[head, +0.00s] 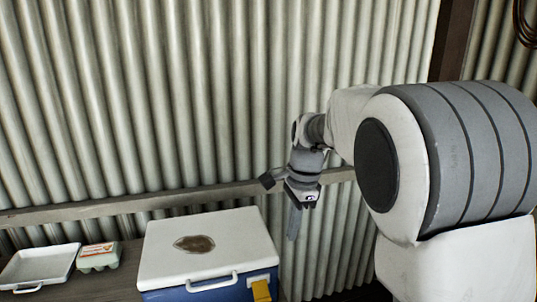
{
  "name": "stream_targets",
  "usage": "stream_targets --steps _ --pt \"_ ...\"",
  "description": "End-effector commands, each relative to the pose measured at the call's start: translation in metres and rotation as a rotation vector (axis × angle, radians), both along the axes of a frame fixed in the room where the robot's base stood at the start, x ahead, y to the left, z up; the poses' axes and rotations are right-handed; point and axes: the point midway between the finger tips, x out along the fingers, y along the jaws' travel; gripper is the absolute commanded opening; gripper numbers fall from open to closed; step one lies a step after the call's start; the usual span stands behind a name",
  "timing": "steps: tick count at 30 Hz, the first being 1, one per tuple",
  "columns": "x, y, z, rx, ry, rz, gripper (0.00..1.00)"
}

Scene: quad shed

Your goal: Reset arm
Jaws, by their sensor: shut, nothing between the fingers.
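My gripper (294,222) hangs down at the end of my arm, right of the middle of the head view. It points downward in front of the corrugated wall. Its fingers are together and hold nothing. It is to the right of a cool box (165,249) with a white lid and blue body, apart from it in the picture.
A white tray (33,283) and a small egg carton (97,265) stand on a dark wooden surface (105,287) at the lower left. A wooden rail (100,206) crosses the corrugated wall (200,90).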

Motion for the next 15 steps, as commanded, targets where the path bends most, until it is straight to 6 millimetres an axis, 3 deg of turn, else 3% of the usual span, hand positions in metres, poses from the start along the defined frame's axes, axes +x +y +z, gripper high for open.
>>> stream_targets --steps 6,15 --pt "-0.052 -0.029 0.041 0.004 -0.135 0.250 0.00" --pt "-0.131 -0.059 0.068 -0.085 -0.316 0.621 0.00"
